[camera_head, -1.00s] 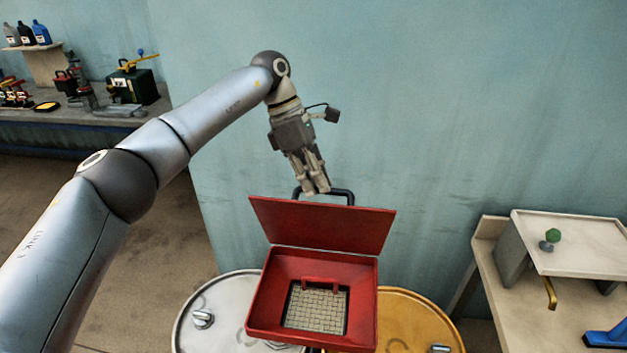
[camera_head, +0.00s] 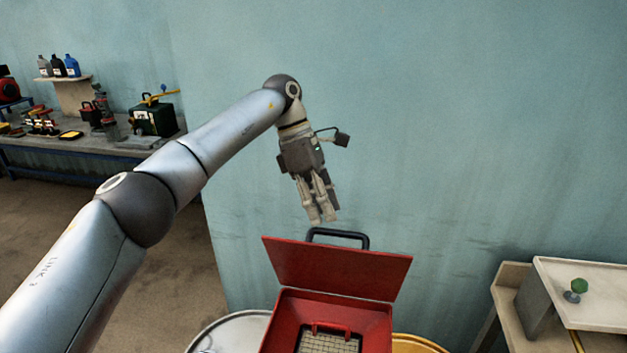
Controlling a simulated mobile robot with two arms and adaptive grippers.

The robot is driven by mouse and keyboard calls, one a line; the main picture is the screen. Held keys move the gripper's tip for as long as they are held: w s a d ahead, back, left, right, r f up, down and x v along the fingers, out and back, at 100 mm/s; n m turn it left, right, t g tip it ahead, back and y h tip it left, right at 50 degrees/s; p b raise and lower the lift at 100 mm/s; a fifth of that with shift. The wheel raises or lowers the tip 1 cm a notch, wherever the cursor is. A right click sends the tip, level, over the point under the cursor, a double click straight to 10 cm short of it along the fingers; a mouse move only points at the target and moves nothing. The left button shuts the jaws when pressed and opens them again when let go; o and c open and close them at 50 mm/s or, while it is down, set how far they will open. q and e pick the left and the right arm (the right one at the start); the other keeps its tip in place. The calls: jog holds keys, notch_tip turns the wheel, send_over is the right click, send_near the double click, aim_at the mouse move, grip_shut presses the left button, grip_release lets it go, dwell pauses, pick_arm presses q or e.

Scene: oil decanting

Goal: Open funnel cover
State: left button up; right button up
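The red funnel (camera_head: 283,318) sits at the bottom centre on top of drums, cut off by the frame's lower edge. Its red cover (camera_head: 338,269) stands raised at the back, tilted open, with a dark handle (camera_head: 338,233) at its top edge. Inside the funnel is a light mesh grid (camera_head: 328,345) with a small red handle. My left gripper (camera_head: 322,219) points down just above the cover's handle and appears apart from it. Its fingers are close together, and nothing is seen between them; how far they are closed is unclear. My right gripper is not in view.
A white drum (camera_head: 225,330) and a yellow drum (camera_head: 418,343) stand under the funnel. A bench (camera_head: 590,285) with a green-knobbed valve is at right. A workbench (camera_head: 80,152) with tools and bottles is at far left. A blue wall (camera_head: 450,120) stands behind.

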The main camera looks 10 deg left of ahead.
pick_arm(q)
jog(key=v, duration=0.7)
jog(key=shift+s+r, duration=0.15)
jog(key=shift+r, duration=0.15)
jog(key=shift+a, duration=0.1)
jog(key=shift+f, duration=0.1)
